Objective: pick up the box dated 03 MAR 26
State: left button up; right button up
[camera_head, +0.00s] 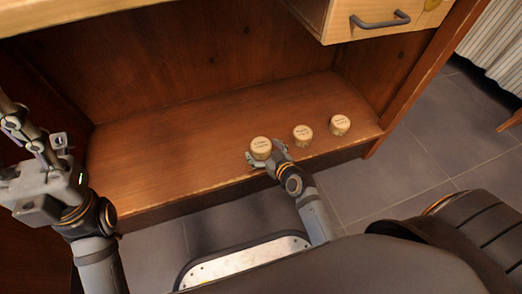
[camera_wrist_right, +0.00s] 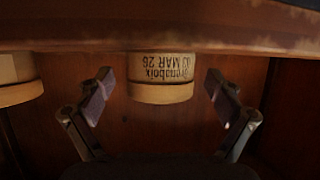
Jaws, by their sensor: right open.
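Three small round tan boxes with printed tops stand in a row on the wooden shelf. The leftmost box (camera_head: 261,146) is between the fingers of my right gripper (camera_head: 267,157), which is open. In the right wrist view its label is upside down and seems to read 03 MAR 26 on this box (camera_wrist_right: 160,88). The fingers stand apart on both sides of it, with gaps. The middle box (camera_head: 302,134) and the right box (camera_head: 340,124) have lettering too small to read. My left gripper (camera_head: 42,145) is raised at the left, away from the boxes; its fingertips are unclear.
The wooden shelf (camera_head: 165,150) is bare to the left of the boxes. A drawer with a dark handle (camera_head: 380,20) hangs above at the right. A side post bounds the shelf at the right. Grey tiled floor (camera_head: 400,150) lies in front.

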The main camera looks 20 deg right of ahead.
jog(key=c, duration=1.2)
jog(key=shift+r, duration=0.15)
